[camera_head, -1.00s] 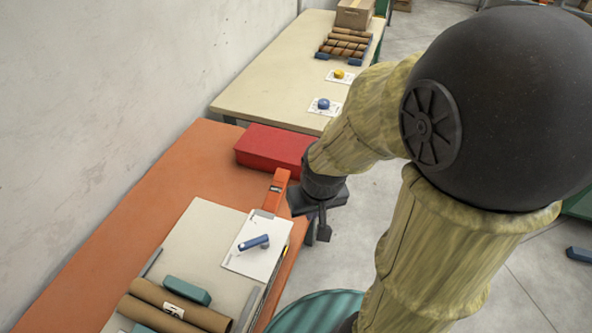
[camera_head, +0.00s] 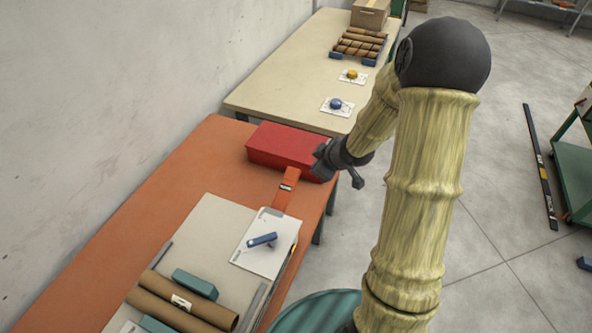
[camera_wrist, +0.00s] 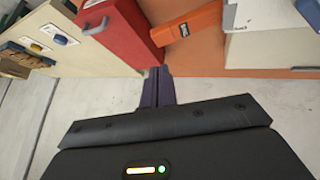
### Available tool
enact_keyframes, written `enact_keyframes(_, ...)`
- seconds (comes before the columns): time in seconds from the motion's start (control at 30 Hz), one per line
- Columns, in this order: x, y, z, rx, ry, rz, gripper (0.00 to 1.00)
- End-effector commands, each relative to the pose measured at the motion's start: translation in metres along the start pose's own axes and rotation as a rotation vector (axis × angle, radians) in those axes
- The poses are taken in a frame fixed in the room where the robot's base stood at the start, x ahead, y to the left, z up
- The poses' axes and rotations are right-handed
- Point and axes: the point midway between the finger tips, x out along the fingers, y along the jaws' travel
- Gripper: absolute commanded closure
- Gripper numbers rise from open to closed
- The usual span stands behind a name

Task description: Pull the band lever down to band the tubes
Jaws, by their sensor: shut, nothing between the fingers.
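A blue lever (camera_head: 262,240) lies at a slant on a white plate (camera_head: 268,258) on the beige bed (camera_head: 215,222); it looks like the band lever. Brown tubes (camera_head: 158,308) lie side by side on the bed at the lower left, with a white label across them. My gripper (camera_head: 357,179) hangs in the air past the right edge of the orange table, beside the red box and away from the blue lever. In the wrist view its dark fingers (camera_wrist: 158,74) are together and empty. The blue lever cannot be made out in the wrist view.
A red box (camera_head: 285,147) and an orange bar (camera_head: 285,191) stand on the orange table (camera_head: 180,190) close to my gripper. Teal blocks (camera_head: 195,284) flank the tubes. A cream table (camera_head: 290,85) behind holds blue and yellow knobs and more tubes.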

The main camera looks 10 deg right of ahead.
Motion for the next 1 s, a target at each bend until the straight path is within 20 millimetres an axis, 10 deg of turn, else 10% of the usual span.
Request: enact_keyframes(1.0,0.071,0.002,-0.017,-0.183,0.248,-0.085,1.0)
